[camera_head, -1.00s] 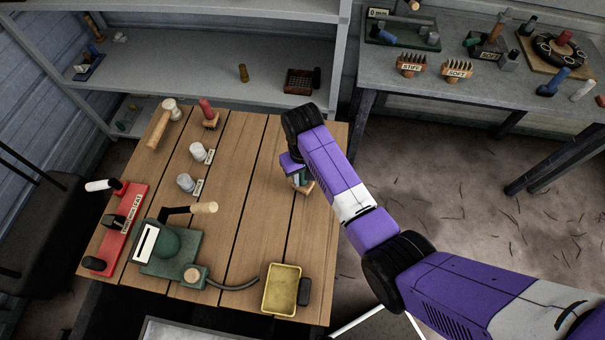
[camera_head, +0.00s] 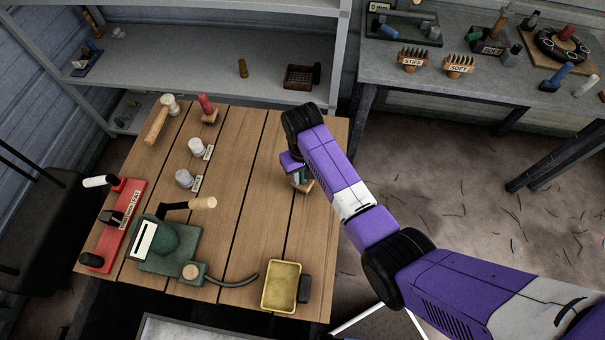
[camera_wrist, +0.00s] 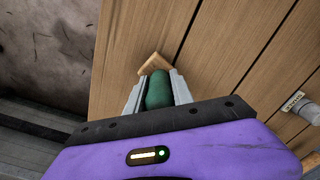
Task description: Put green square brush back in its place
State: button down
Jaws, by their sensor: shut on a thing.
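The green square brush (camera_head: 305,183) has a green handle and a pale wooden square base. My gripper (camera_head: 297,169) is shut on its handle, over the right part of the plank table (camera_head: 240,150). In the wrist view, the green handle (camera_wrist: 158,92) sits between the two grey fingers of my gripper (camera_wrist: 157,95). The wooden base (camera_wrist: 154,63) shows beyond the fingertips, near the table edge. I cannot tell whether the base touches the table. My arm hides part of the brush in the head view.
A red-handled brush (camera_head: 207,107), mallet (camera_head: 159,122), white-topped pieces with labels (camera_head: 197,147), red rack (camera_head: 112,232), green stand (camera_head: 170,253) and yellow tray (camera_head: 281,287) are on the table. Brushes marked STIFF (camera_head: 412,60) and SOFT (camera_head: 458,66) stand on the far bench. The middle planks are clear.

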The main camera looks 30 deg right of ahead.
jog(key=shift+f, duration=0.3)
jog(key=c, duration=1)
grip_release()
notch_tip(320, 180, up, 8)
jog(key=shift+f+b, duration=0.1)
jog(key=shift+b, duration=0.25)
notch_tip(320, 180, up, 4)
jog(key=p, duration=0.5)
jog(key=shift+r, duration=0.25)
